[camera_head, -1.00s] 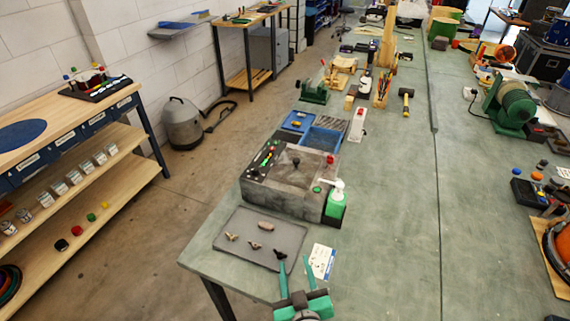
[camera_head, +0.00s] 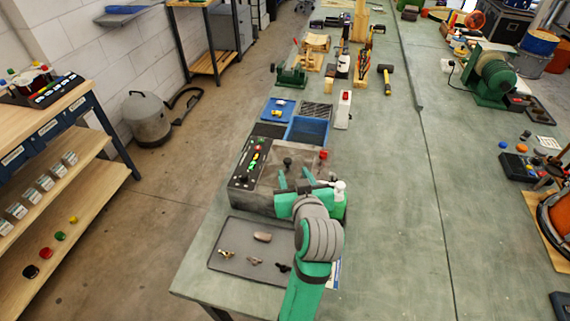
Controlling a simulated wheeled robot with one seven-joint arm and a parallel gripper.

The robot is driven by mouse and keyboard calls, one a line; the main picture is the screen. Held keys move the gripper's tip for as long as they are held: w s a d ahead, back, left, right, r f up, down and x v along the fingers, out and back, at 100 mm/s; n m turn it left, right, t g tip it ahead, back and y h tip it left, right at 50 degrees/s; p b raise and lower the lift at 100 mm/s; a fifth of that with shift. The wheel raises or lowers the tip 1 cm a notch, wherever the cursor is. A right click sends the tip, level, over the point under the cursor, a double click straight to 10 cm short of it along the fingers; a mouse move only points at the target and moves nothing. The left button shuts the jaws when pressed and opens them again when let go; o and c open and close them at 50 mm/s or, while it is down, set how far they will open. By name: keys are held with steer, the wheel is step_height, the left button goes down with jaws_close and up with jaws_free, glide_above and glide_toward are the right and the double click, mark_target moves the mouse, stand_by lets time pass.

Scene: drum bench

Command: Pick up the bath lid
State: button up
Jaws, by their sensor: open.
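The bath (camera_head: 268,200) is a grey box unit on the green bench, with a dark control strip of coloured buttons on its left side. Its lid (camera_head: 302,159) is a flat grey plate lying on top. A dark round knob (camera_head: 288,161) stands at the lid's middle. My gripper (camera_head: 294,174) is over the near part of the lid. Its two green fingers are spread apart, with the knob just beyond their tips in the picture. I cannot tell how high the fingers are above the lid. My wrist hides the bath's near right part.
A green-and-white pump bottle (camera_head: 340,190) stands close at the right of my gripper. A grey tray (camera_head: 228,262) with small parts lies in front of the bath. Blue bins (camera_head: 307,130) are behind it. The bench's middle is clear.

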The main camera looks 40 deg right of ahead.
mark_target(288, 160)
steer(key=x, duration=0.9)
steer(key=shift+w+d+f, duration=0.1)
steer(key=shift+d, duration=0.05)
jaws_close()
